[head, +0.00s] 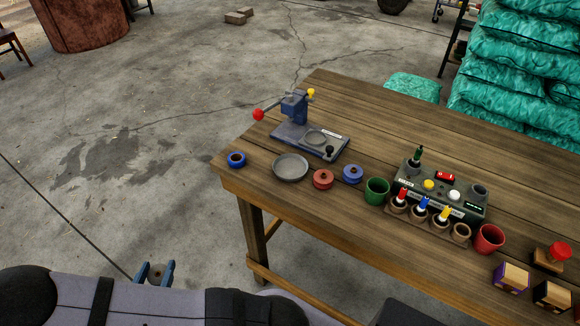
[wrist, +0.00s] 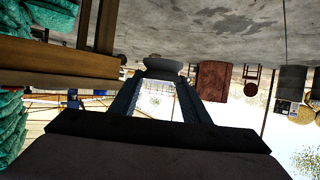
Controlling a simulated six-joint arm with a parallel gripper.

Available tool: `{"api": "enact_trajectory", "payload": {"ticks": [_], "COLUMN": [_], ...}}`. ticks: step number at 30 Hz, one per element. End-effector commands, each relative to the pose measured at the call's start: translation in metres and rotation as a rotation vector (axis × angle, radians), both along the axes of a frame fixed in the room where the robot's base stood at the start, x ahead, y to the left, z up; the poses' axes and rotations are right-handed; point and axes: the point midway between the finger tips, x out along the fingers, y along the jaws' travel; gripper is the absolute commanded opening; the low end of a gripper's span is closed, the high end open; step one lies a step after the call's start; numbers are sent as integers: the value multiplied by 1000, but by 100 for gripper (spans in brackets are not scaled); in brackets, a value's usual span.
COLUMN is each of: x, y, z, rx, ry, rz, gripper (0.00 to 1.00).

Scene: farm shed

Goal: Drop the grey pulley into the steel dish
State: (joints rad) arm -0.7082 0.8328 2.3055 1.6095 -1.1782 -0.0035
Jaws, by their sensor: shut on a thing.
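My gripper (head: 155,273) is at the lower left of the head view, out over the concrete floor and clear of the table. Its two blue fingers are shut on the grey pulley (head: 156,269), which shows small between them. The wrist view shows the grey pulley (wrist: 163,65) at the fingertips (wrist: 160,78), partly hidden by them. The steel dish (head: 291,170) is a round, shallow grey dish near the table's left end, in front of the blue press. It looks empty. My gripper is left of and nearer than the dish.
The wooden table (head: 270,212) holds a blue press (head: 294,108) behind the dish, a blue ring (head: 236,160) left of it, and red (head: 323,180) and blue (head: 353,174) pulleys right of it. Farther right are a green cup (head: 376,193) and a control box (head: 465,190).

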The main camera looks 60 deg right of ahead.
Motion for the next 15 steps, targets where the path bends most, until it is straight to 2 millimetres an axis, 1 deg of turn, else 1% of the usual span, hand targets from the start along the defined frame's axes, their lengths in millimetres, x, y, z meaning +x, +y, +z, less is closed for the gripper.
{"api": "enact_trajectory", "payload": {"ticks": [5,8,11,14,15], "x": [0,0,0,-2,-4], "y": [-1,-7,-20,-42,-54], "z": [1,4,10,20,25], "rx": [-1,0,-1,-1,-1], "ry": [0,-1,-1,-1,-1], "rz": [-3,-20,-56,-119,-152], "gripper": [14,14,14,14,14]}}
